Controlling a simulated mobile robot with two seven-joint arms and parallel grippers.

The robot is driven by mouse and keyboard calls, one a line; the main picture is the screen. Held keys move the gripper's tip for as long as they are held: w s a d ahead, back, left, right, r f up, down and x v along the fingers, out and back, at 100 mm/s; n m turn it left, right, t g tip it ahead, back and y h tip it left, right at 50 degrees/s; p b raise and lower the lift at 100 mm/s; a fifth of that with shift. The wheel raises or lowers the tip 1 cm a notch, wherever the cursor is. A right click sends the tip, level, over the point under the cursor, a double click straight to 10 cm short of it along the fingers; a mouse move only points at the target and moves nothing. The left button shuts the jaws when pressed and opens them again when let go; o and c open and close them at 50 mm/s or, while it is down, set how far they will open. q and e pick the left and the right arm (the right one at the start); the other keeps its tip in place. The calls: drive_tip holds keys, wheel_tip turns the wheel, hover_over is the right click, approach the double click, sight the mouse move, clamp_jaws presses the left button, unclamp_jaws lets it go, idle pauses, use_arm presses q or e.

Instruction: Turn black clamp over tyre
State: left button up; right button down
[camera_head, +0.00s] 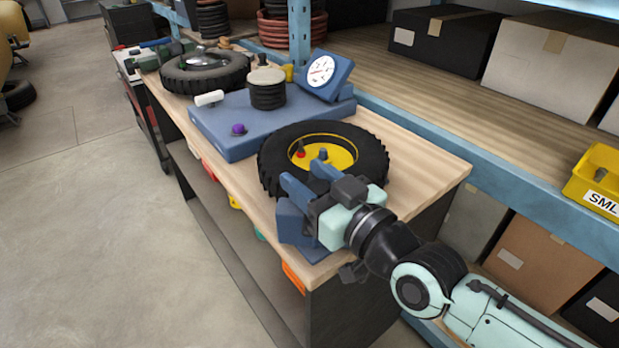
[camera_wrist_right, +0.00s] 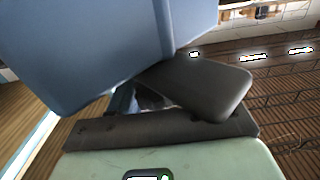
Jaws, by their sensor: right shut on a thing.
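The black tyre (camera_head: 375,150) lies flat near the bench's front corner, with a yellow rim (camera_head: 340,155) inside it. A red-tipped peg and a dark stub stand in the rim. A blue stand (camera_head: 292,222) is at the tyre's near edge. My right gripper (camera_head: 318,190) is shut at this stand, on what looks to be the black clamp, mostly hidden by the hand. In the wrist view a blue block (camera_wrist_right: 80,45) fills the upper left, with a dark rounded slab (camera_wrist_right: 215,85) beside it; I cannot tell whether that slab is clamp or finger. My left gripper is out of view.
Behind the tyre lies a blue platform (camera_head: 215,140) with a purple knob (camera_head: 238,129), a ribbed black cylinder (camera_head: 268,95) and a white dial (camera_head: 321,71). Another tyre (camera_head: 195,82) lies further back. A shelf with boxes (camera_head: 545,65) runs along the right.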

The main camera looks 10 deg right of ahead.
drive_tip(key=c, duration=0.6)
unclamp_jaws()
drive_tip(key=v, duration=1.3)
drive_tip(key=shift+s+d, duration=0.1)
drive_tip(key=shift+s, duration=0.1)
